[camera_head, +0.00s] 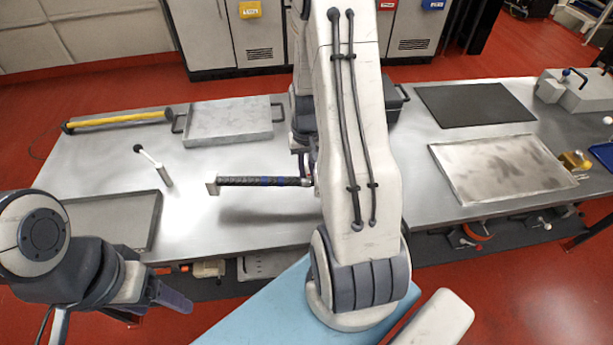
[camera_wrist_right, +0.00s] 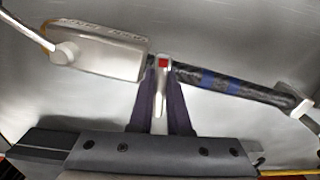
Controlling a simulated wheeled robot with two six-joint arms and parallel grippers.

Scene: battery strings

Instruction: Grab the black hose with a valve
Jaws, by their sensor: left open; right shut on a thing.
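The black hose (camera_head: 262,181) with blue bands is held level above the metal table, with a shadow below it. A small metal end piece sits at its left end. In the right wrist view the hose (camera_wrist_right: 225,85) runs to the right from a pale, lettered block (camera_wrist_right: 105,48), which looks like the valve body. My right gripper (camera_wrist_right: 163,68) is shut on the hose close beside that block. In the head view my right arm hides most of this gripper and the hose's right end. My left gripper (camera_head: 172,297) is open and empty at the lower left, in front of the table.
On the right are a black mat (camera_head: 473,103) and a metal tray (camera_head: 500,168).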

